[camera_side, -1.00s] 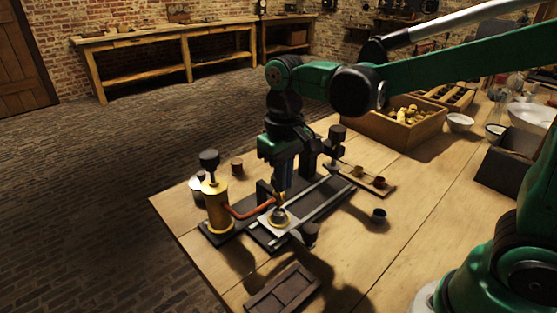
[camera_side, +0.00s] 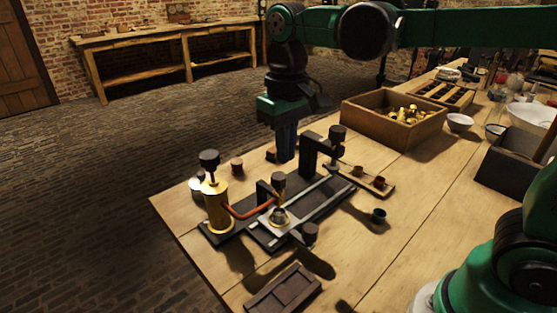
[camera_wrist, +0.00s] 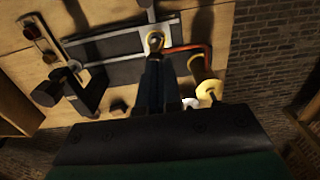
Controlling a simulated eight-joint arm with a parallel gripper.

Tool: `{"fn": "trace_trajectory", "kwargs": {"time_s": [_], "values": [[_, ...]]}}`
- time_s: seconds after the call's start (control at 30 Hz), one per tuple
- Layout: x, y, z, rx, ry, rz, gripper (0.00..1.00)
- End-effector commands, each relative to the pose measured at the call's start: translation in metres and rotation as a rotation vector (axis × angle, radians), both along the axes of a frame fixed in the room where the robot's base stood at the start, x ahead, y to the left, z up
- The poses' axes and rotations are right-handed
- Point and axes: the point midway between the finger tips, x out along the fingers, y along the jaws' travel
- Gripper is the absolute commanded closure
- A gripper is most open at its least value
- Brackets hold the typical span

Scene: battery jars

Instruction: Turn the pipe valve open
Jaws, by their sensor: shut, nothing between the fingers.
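A brass cylinder (camera_side: 218,212) with a black knob (camera_side: 209,158) on top stands at the left end of the dark base. A copper pipe (camera_side: 250,213) runs from it to a small round brass-and-metal fitting (camera_side: 279,216) on a pale plate. A dark knob (camera_side: 278,181) rises just behind the fitting. I cannot tell for sure which knob is the pipe valve. My gripper (camera_side: 286,158) points down, shut and empty, above and behind the fitting, apart from it. In the wrist view, my gripper (camera_wrist: 155,62) shows near the fitting (camera_wrist: 154,42) and the red-orange pipe (camera_wrist: 190,47).
A black upright bracket (camera_side: 311,152) with a knobbed post (camera_side: 337,135) stands close right of my gripper. A wooden box (camera_side: 393,122) of brass parts sits behind right.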

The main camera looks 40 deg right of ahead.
Motion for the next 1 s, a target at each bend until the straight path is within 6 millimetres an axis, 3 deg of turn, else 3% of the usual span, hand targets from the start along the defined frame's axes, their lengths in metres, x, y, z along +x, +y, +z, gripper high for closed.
{"fn": "trace_trajectory", "kwargs": {"time_s": [0.37,0.8,1.0], "values": [[0.004,-0.025,0.006,0.0,0.0,0.0,1.0],[0.003,-0.024,-0.046,0.001,-0.002,0.001,1.0],[0.004,-0.024,-0.059,0.0,0.0,0.001,1.0]]}}
